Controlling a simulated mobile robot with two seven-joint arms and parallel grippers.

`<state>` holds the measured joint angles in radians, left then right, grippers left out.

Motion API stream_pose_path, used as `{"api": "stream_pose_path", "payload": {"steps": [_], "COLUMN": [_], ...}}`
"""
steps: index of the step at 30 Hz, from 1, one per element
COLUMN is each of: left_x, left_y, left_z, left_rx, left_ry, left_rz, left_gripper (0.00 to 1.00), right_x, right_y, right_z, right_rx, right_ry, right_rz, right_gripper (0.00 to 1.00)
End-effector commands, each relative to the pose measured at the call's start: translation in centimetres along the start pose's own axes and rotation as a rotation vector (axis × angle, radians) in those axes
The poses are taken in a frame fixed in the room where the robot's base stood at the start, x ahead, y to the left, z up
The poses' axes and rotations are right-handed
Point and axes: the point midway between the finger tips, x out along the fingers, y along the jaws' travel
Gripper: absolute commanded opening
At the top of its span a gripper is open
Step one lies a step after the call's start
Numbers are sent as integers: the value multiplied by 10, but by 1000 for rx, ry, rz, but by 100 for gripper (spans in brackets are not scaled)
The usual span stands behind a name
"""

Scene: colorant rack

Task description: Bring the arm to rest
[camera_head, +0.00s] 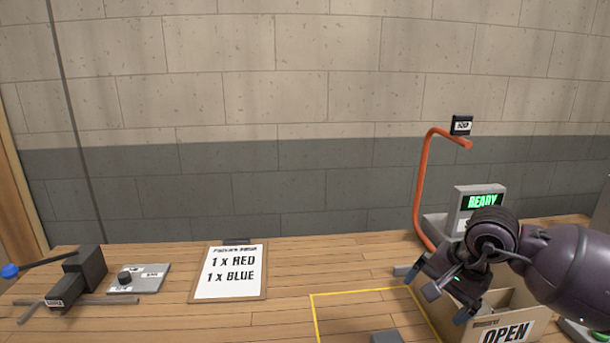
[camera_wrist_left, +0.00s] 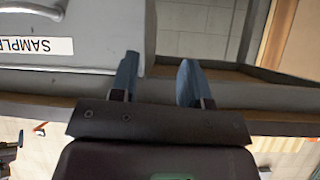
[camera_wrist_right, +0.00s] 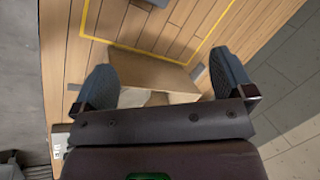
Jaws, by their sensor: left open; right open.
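My right gripper (camera_head: 438,301) is in the head view at the lower right, above and beside the open cardboard box marked OPEN (camera_head: 505,331). In the right wrist view my right gripper (camera_wrist_right: 168,85) has its fingers wide apart, with the cardboard box (camera_wrist_right: 150,72) showing beyond them and nothing held. My left gripper (camera_wrist_left: 158,80) shows only in the left wrist view, its two blue fingers apart and empty, close to a grey case labelled SAMPLE (camera_wrist_left: 100,65). The left arm is outside the head view.
A yellow outlined area (camera_head: 350,292) lies left of the box. An orange bent pipe (camera_head: 420,185) and a READY display (camera_head: 482,201) stand behind my right arm. A black device (camera_head: 86,268) sits left.

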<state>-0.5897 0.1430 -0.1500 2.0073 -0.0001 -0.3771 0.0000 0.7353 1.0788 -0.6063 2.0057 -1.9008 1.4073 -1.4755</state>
Motion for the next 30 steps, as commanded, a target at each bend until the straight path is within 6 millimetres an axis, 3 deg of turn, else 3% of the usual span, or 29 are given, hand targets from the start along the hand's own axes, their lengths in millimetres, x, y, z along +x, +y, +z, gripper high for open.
{"api": "stream_pose_path", "payload": {"steps": [1, 3, 6, 9, 13, 17, 22, 26, 30], "left_x": [0, 0, 0, 0, 0, 0, -1, -2, -2], "left_y": [0, 0, 0, 0, 0, 0, 0, 0, 0], "left_z": [0, -1, -1, -1, 0, 0, 2, 3, 3], "left_rx": [0, 0, 0, 0, 0, 0, 0, -1, -1], "left_ry": [1, 1, 1, 1, 0, -1, -4, -6, -7], "left_rz": [0, 0, 0, 0, 0, 0, -1, -1, -1], "left_gripper": [43, 43, 43, 43, 43, 43, 43, 43, 43], "right_x": [13, 21, 24, 17, 0, -21, -40, -43, -32], "right_y": [-6, -17, -31, -45, -59, -66, -60, -41, -6], "right_z": [25, 57, 97, 128, 152, 157, 138, 112, 84], "right_rx": [52, 142, 299, 481, 750, 1051, 1487, 1845, 2253], "right_ry": [-104, -247, -455, -665, -933, -1196, -1520, -1748, -1964], "right_rz": [-72, -178, -313, -435, -571, -686, -806, -883, -956], "right_gripper": [100, 100, 100, 100, 100, 100, 100, 100, 100]}}
